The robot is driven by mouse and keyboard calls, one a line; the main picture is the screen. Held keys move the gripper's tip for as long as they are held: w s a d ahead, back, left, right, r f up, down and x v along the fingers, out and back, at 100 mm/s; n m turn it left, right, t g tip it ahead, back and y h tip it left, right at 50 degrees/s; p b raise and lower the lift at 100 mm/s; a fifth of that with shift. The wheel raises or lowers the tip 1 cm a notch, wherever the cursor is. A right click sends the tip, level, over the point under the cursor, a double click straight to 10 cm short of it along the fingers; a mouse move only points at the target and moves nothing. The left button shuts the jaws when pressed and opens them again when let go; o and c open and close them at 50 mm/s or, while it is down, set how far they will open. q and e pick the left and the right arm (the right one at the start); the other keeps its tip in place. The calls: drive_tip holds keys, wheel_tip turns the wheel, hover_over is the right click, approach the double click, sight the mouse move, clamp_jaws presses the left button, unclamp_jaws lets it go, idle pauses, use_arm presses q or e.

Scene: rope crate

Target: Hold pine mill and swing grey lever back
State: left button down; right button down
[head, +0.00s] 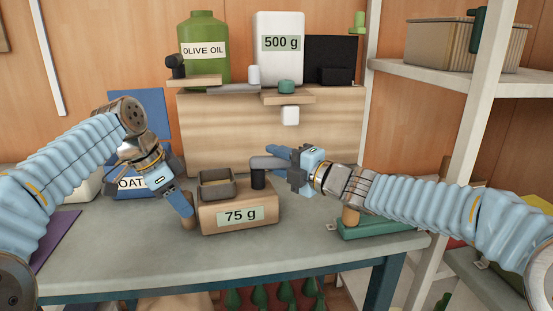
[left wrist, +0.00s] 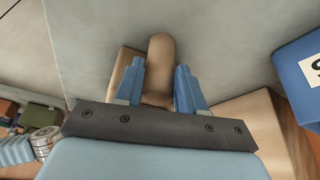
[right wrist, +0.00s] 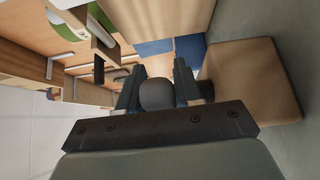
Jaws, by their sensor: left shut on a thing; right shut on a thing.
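The pine mill (head: 238,216), a box labelled 75 g with an open grey hopper (head: 217,191) on top, stands on the table. A dark post (head: 258,179) on its top carries the grey lever (head: 268,163), which points right. My left gripper (head: 184,207) is shut on the mill's rounded wooden side peg, which shows between its fingers in the left wrist view (left wrist: 160,70). My right gripper (head: 291,158) is shut on the lever's outer end, a grey knob in the right wrist view (right wrist: 157,95). The fingers partly hide that end.
A wooden stand (head: 225,130) behind carries an olive oil can (head: 205,65) and a white 500 g container (head: 280,70). A blue oat box (head: 125,188) is behind my left arm. A green base (head: 375,229) lies right. The table front is clear.

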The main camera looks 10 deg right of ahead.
drive_tip(key=shift+s+r+m+t+h, duration=0.1)
drive_tip(key=shift+s+m+t+h, duration=0.1)
drive_tip(key=shift+m+t+h, duration=0.35)
drive_tip(key=shift+s+r+m+t+h, duration=0.1)
drive_tip(key=shift+s+m+t+h, duration=0.2)
drive_tip(key=shift+h, duration=0.35)
drive_tip(key=shift+m+h, duration=0.25)
drive_tip(key=shift+h, duration=0.05)
drive_tip(key=shift+f, duration=0.15)
drive_tip(key=c, duration=0.8)
unclamp_jaws()
drive_tip(key=shift+s, duration=0.1)
drive_tip(key=shift+c, duration=0.2)
drive_tip(key=v, duration=1.2)
drive_tip(key=shift+f, duration=0.15)
drive_tip(key=shift+a, duration=0.1)
